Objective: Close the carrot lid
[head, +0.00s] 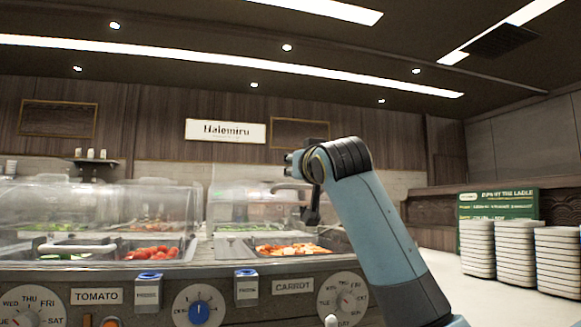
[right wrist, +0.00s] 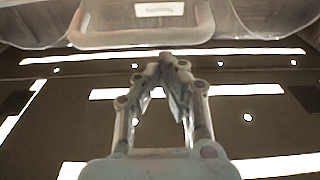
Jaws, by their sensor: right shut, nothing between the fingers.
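The carrot well (head: 295,250) holds orange pieces and shows uncovered in the head view, above the CARROT label (head: 293,287). A clear carrot lid (head: 245,195) stands raised behind it, partly hidden by my right arm. My right gripper (head: 312,218) hangs dark and small above the well in the head view. In the right wrist view my right gripper (right wrist: 168,62) is shut and empty. Its tips are near a pale lid handle (right wrist: 140,40); I cannot tell whether they touch it. My left gripper is not in view.
The tomato well (head: 150,252) lies to the left, with a clear domed cover (head: 155,205) behind it. Dials and blue-topped holders line the counter front. Stacks of white plates (head: 515,250) and a green sign (head: 498,215) stand at the right.

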